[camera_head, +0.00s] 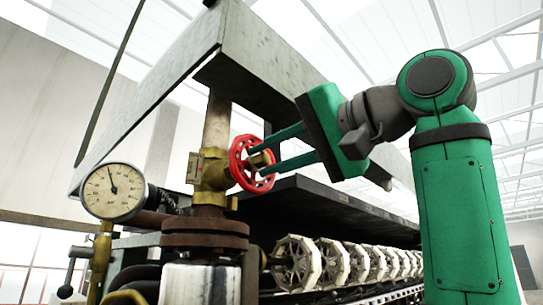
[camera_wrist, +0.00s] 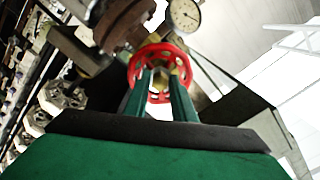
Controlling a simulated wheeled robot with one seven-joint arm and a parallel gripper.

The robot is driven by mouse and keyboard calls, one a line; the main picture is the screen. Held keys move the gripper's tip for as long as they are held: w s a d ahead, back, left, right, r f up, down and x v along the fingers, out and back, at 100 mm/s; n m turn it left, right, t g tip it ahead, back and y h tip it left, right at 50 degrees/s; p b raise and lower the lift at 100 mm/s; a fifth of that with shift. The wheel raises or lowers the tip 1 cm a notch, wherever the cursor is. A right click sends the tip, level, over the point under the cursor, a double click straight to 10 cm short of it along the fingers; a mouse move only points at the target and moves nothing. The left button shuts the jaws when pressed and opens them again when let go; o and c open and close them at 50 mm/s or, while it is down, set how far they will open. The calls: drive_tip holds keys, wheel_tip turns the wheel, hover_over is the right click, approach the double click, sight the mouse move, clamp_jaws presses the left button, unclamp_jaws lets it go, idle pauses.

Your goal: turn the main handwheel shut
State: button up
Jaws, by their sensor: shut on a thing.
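The red handwheel (camera_head: 237,164) sits on the right side of a brass valve (camera_head: 211,171) on a vertical pipe, in the middle of the head view. My gripper (camera_head: 262,159) reaches it from the right, with two green fingers at the wheel, one above the other. In the wrist view the red handwheel (camera_wrist: 151,50) is straight ahead, and the fingertips (camera_wrist: 160,72) are at its middle, inside the rim. The fingers are shut on the handwheel. The exact contact at the hub is partly hidden by the fingers.
A round pressure gauge (camera_head: 113,191) stands left of the valve. A rusty flange (camera_head: 207,236) is below it. A heavy grey beam (camera_head: 262,65) slopes overhead, close above my gripper. A row of pale reels (camera_head: 297,262) runs to the lower right.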

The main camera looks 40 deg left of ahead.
sight(267, 158)
drive_tip(key=m, duration=0.4)
drive_tip(key=shift+m, duration=0.3)
drive_tip(key=m, duration=0.4)
drive_tip(key=shift+m, duration=0.3)
drive_tip(key=m, duration=0.5)
drive_tip(key=shift+w+m, duration=0.15)
drive_tip(key=shift+m, duration=0.25)
drive_tip(key=m, duration=0.3)
drive_tip(key=shift+m, duration=0.3)
drive_tip(key=o, duration=0.9)
drive_tip(key=shift+s, duration=0.2)
drive_tip(key=shift+c, duration=0.2)
drive_tip(key=shift+w+d, duration=0.1)
drive_tip(key=shift+d, duration=1.5)
drive_tip(key=n, duration=0.5)
drive_tip(key=shift+s+a, duration=0.1)
drive_tip(key=shift+s, duration=0.1)
drive_tip(key=n, duration=0.9)
drive_tip(key=shift+w+n, duration=0.15)
drive_tip(key=shift+n, duration=0.95)
drive_tip(key=n, duration=1.2)
drive_tip(key=shift+n, duration=0.4)
